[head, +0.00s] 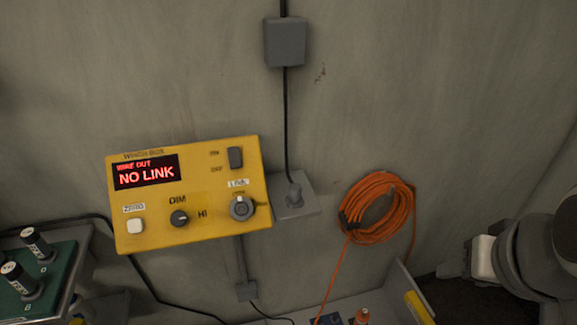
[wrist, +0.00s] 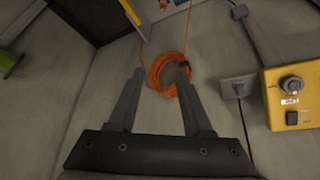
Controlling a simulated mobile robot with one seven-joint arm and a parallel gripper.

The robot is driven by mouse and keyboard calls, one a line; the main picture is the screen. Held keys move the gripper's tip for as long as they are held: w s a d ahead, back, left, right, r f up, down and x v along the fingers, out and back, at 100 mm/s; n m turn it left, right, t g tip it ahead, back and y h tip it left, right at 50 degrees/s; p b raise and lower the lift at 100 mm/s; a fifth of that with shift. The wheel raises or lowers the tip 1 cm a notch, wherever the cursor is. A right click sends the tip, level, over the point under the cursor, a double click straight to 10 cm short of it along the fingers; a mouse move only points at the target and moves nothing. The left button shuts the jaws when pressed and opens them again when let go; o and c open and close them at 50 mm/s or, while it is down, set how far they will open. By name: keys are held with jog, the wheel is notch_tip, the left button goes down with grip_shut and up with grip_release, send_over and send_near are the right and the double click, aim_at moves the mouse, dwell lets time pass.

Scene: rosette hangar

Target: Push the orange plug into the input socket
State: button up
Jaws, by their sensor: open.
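A small orange piece (head: 361,317), which may be the orange plug, is cut off at the bottom edge of the head view, beside a dark blue piece (head: 333,319). A coiled orange cable (head: 378,208) hangs on the wall, and a strand runs down from it towards them. I cannot pick out a socket marked as input. My gripper (wrist: 160,74) is open and empty in the wrist view, its fingers pointing towards the coil (wrist: 166,74). The coil lies beyond the fingertips, apart from them as far as I can tell.
A yellow control box (head: 190,235) showing "NO LINK" is on the wall, with a grey outlet (head: 295,208) to its right. A green board with black-and-white cylinders (head: 30,290) stands at lower left. A grey tray edge (head: 400,290) is at the bottom.

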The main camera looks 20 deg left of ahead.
jog(key=shift+o, duration=1.3)
jog(key=w+a+f+g+b, duration=0.1)
jog(key=w+a+f+b, duration=0.1)
jog(key=w+f+b, duration=0.3)
jog(key=w+a+f+b, duration=0.1)
jog(key=w+a+f, duration=0.1)
jog(key=w+f, duration=0.35)
jog(key=w+a+f+g+b, duration=0.1)
jog(key=w+a+f+b, duration=0.3)
jog(key=f, duration=0.6)
jog(key=w+a+f+b, duration=0.2)
jog(key=w+a+f, duration=0.3)
jog(key=f, duration=0.5)
jog(key=w+a+f+g+b, duration=0.1)
jog(key=w+a+f+b, duration=0.2)
jog(key=w+f, duration=0.5)
jog(key=s+a+f+g+b, duration=0.1)
jog(key=s+a+f+b, duration=0.1)
jog(key=f, duration=1.5)
jog(key=s+a+f+b, duration=0.3)
jog(key=s+f, duration=0.4)
jog(key=f, duration=1)
jog(key=s+a+f+g+b, duration=0.1)
jog(key=s+f+b, duration=0.3)
jog(key=f, duration=1.4)
jog(key=shift+s+a+g+b, duration=0.3)
jog(key=shift+s+a, duration=0.15)
jog(key=shift+a, duration=0.3)
